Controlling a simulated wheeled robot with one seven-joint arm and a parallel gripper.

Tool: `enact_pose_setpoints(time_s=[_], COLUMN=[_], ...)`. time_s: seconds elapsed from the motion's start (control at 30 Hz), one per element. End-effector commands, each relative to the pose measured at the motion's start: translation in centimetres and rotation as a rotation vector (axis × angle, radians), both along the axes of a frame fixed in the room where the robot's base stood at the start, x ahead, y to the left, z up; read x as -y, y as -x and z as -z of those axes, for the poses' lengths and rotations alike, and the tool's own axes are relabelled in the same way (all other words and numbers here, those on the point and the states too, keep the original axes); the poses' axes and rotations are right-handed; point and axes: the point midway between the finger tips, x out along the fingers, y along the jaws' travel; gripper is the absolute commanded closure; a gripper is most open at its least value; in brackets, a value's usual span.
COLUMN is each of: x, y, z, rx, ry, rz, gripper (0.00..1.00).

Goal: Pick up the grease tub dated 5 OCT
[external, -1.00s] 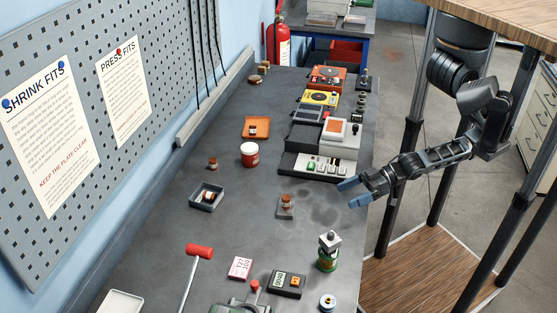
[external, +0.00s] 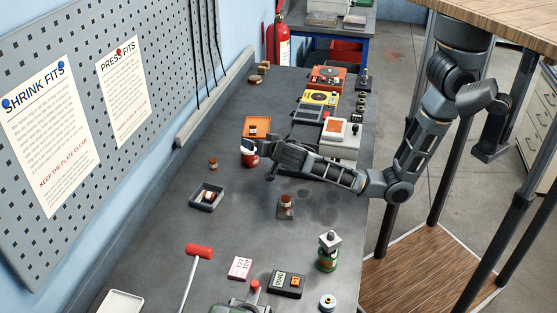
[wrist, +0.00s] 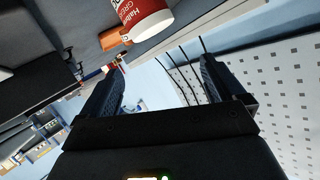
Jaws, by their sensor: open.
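A red and white tub (external: 248,158) stands on the dark bench, partly covered by my gripper (external: 269,160) in the external view. The wrist view shows the tub (wrist: 143,16) at the top edge, cut off, with white lettering that looks like a grease label; no date is readable. My gripper (wrist: 163,66) is open, with nothing between its two fingers. The tub lies beyond the fingertips, towards the left finger's side in the wrist view. In the external view my gripper is just right of the tub; I cannot tell whether they touch.
An orange tray (external: 257,121) lies just behind the tub. A grey tray (external: 207,205) with a small jar is in front left. A small brown-topped item (external: 285,207) stands near my forearm. The bench between is clear.

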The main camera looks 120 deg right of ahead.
Motion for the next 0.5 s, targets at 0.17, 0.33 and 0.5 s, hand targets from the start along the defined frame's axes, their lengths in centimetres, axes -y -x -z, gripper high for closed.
enact_pose_setpoints(time_s=[0.17,0.33,0.5], x=[1.4,2.0,3.6], y=[-1.5,-1.7,-1.4], z=[2.0,3.0,3.8], rx=[-0.238,-0.318,-0.321], ry=[-0.049,-0.065,-0.066], rz=[0.044,0.049,0.048], gripper=[0.04,0.04,0.04])
